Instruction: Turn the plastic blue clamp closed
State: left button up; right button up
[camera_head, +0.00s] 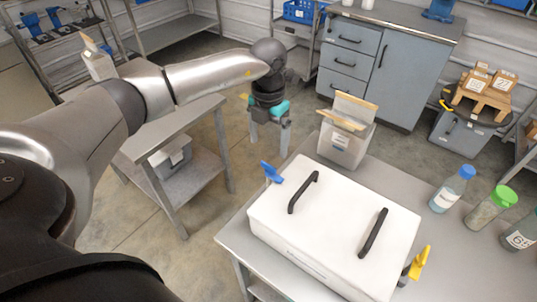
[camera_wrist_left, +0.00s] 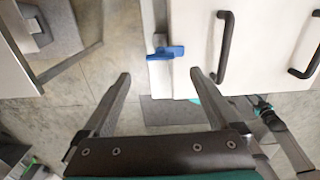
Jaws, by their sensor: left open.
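The blue clamp (camera_head: 271,172) sticks out at the left end of a white lidded box (camera_head: 330,215), which stands on the grey table. It also shows in the left wrist view (camera_wrist_left: 166,52), at the box's left edge. My left gripper (camera_head: 269,146) is open and empty, apart from the clamp and beyond it in the head view. In the left wrist view its fingertips (camera_wrist_left: 160,75) point toward the clamp, which appears just ahead of the gap. My right gripper cannot be made out.
A yellow clamp (camera_head: 419,263) sits at the box's right end. Two black handles (camera_head: 303,192) rise from the lid. An open container (camera_head: 345,140) stands behind the box. Several bottles (camera_head: 452,190) stand at the right. A lower side table (camera_head: 175,130) is at the left.

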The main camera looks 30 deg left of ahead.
pick_arm(q)
notch_tip(320, 180, up, 8)
jog(key=shift+f, duration=0.25)
dwell(0.5)
